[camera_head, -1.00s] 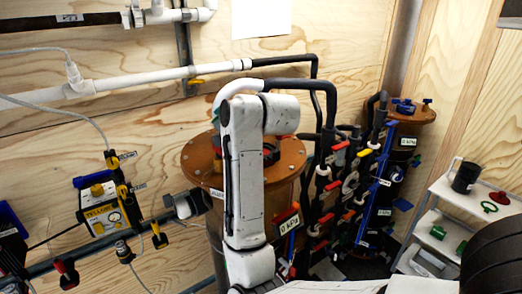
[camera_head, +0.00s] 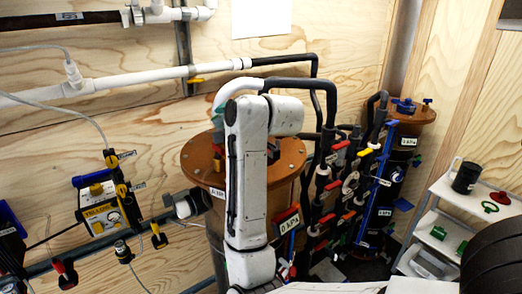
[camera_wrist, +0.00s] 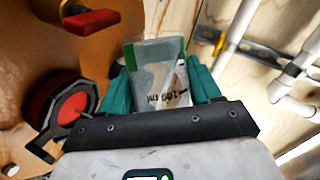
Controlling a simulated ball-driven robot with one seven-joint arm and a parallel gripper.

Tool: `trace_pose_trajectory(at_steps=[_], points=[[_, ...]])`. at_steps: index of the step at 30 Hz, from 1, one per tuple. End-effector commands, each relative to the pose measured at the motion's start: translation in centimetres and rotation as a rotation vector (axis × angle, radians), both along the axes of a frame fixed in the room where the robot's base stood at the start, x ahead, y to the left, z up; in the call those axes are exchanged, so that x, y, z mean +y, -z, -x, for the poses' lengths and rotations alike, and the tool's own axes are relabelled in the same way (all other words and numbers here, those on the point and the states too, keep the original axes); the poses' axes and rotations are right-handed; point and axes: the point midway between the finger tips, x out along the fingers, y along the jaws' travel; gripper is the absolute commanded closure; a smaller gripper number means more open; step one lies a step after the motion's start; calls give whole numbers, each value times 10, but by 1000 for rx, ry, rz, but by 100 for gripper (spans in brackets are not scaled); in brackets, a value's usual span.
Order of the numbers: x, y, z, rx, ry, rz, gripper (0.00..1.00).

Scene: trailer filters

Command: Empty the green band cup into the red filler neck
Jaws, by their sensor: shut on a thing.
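In the wrist view, my gripper (camera_wrist: 160,92) has teal fingers closed on the two sides of the green band cup (camera_wrist: 157,52). A round red opening in a dark ring (camera_wrist: 62,103), likely the red filler neck, is on the brown tank top, left of the gripper and apart from the cup. In the head view, my arm hides most of the gripper and cup.
A red valve handle (camera_wrist: 92,21) rises from the tank top near the cup. The brown tank lid (camera_head: 205,172) lies behind my arm. Dark pipes with coloured valves crowd its right side. White pipes (camera_wrist: 235,30) run along the wall. A white shelf (camera_head: 450,200) stands at far right.

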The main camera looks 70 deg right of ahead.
Motion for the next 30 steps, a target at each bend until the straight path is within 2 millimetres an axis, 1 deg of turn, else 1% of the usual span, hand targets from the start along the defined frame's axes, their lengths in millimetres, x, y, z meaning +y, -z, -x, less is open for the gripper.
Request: trace_pose_trajectory(at_steps=[30], points=[[0,5,0,-70,0,-64,73]])
